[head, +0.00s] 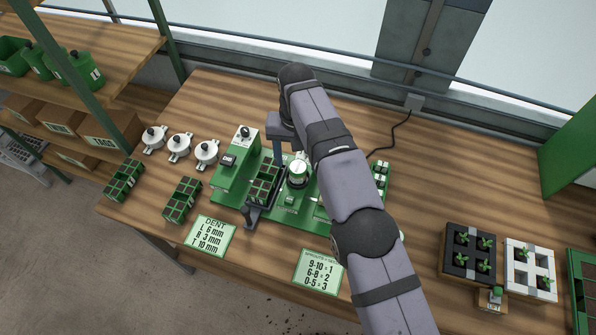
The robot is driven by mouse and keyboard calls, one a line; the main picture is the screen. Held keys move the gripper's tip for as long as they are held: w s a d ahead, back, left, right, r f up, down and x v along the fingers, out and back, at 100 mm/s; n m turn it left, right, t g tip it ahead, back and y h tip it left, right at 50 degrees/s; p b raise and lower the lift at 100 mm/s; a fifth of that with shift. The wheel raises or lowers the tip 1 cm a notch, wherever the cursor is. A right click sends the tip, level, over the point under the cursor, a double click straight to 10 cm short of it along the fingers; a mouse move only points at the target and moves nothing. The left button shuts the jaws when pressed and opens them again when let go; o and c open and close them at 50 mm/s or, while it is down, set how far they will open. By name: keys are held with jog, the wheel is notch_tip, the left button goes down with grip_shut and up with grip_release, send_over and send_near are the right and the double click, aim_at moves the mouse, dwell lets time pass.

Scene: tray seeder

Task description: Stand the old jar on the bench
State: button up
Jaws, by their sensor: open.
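A white and green jar (297,176) with a pale top stands upright on the green seeder (229,188) in the middle of the bench. It may be the old jar, but no label on it is readable. My gripper (290,157) is open and points down close to this jar, partly hidden by my arm. I cannot tell whether its fingers touch the jar. The wooden bench (425,195) has bare room to the right of my arm.
Three white pots with dark knobs (179,146) stand at the bench's left. Green seed trays (182,200) and cards (211,236) lie near the front edge. Black (449,269) and white (512,283) seedling trays sit at right. A black cable (402,127) crosses the back.

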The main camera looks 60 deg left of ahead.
aim_at(298, 168)
jog(key=shift+d+f+p, duration=0.25)
jog(key=shift+f+p, duration=0.35)
jog(key=shift+f, duration=0.25)
jog(key=shift+f+p, duration=0.65)
jog(key=shift+f, duration=0.75)
jog(key=c, duration=1.3)
jog(key=shift+o, duration=0.2)
jog(key=shift+r, duration=0.15)
notch_tip(298, 168, up, 10)
jog(key=shift+f+b, duration=0.1)
jog(key=shift+b, duration=0.55)
